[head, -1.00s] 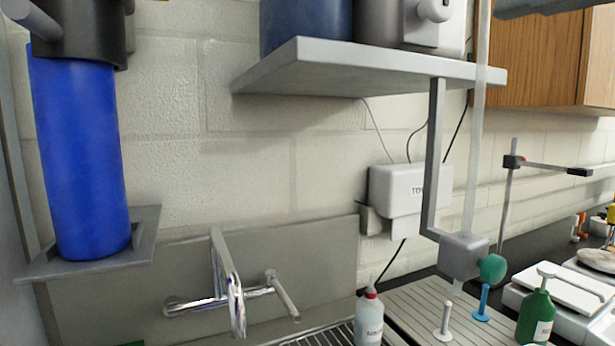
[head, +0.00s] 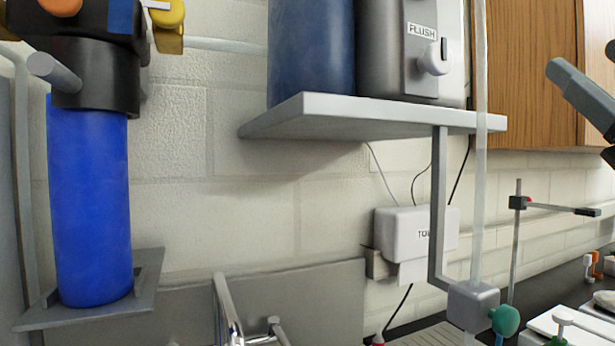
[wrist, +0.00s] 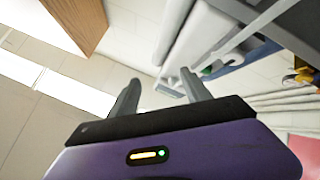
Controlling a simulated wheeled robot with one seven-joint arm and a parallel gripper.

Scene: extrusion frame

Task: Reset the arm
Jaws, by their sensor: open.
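My gripper (wrist: 159,82) shows in the wrist view with its two grey fingers apart and nothing between them. Its purple body fills the bottom of that view. The wrist camera looks up past the fingers toward the ceiling and the upper wall. The fingers touch nothing that I can see.
The head view shows a wall shelf (head: 330,118) carrying containers, a blue filter cylinder (head: 88,205), a faucet (head: 228,310), a towel box (head: 410,235) and a clamp stand (head: 516,240). A wooden cabinet (head: 535,70) hangs at right, also in the wrist view (wrist: 80,18).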

